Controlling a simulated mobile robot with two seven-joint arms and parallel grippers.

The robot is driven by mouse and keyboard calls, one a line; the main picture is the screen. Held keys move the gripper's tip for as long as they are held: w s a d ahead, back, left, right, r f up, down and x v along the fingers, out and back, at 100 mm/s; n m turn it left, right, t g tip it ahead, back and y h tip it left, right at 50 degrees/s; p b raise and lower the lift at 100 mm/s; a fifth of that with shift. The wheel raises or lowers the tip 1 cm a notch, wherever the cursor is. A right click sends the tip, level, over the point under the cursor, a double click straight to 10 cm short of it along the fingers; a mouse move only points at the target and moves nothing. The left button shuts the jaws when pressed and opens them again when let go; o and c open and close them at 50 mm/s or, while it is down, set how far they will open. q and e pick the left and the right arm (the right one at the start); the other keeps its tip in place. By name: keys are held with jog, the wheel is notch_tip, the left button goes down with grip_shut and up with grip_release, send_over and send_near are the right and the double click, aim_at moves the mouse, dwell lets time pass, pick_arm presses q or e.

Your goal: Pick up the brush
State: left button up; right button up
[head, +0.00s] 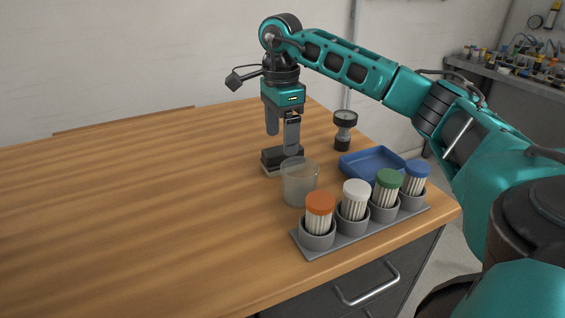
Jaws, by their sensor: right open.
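A small block-shaped thing (270,164), dark on top with a paler lower layer, lies on the wooden table; it looks like the brush. My right gripper (281,143) points down just above it, with its two fingers apart and nothing seen between them. The nearer finger overlaps the block's top in the head view, so I cannot tell whether it touches. A translucent cup (299,186) stands in front of the block and hides part of its near right side. My left gripper is not in view.
A grey rack (345,238) with several cups of capped white sticks stands along the table's front right edge. A blue tray (345,167) and a dark gauge-like thing (344,128) are to the right. The table's left side (120,210) is clear.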

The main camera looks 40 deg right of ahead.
jog(key=f, duration=0.3)
jog(key=d+f+b, duration=0.1)
jog(key=f, duration=0.1)
jog(key=shift+w, duration=0.25)
jog(key=shift+f, duration=0.45)
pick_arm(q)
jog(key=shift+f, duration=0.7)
pick_arm(e)
jog(key=shift+c, duration=0.5)
jog(key=c, duration=1.1)
jog(key=shift+o, duration=0.2)
jog(key=shift+r, duration=0.1)
pick_arm(q)
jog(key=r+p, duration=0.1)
jog(key=p, duration=0.1)
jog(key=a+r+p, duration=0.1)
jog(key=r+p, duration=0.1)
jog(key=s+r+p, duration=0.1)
jog(key=p, duration=0.1)
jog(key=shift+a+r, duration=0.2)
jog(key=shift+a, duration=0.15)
pick_arm(e)
notch_tip(320, 180, up, 20)
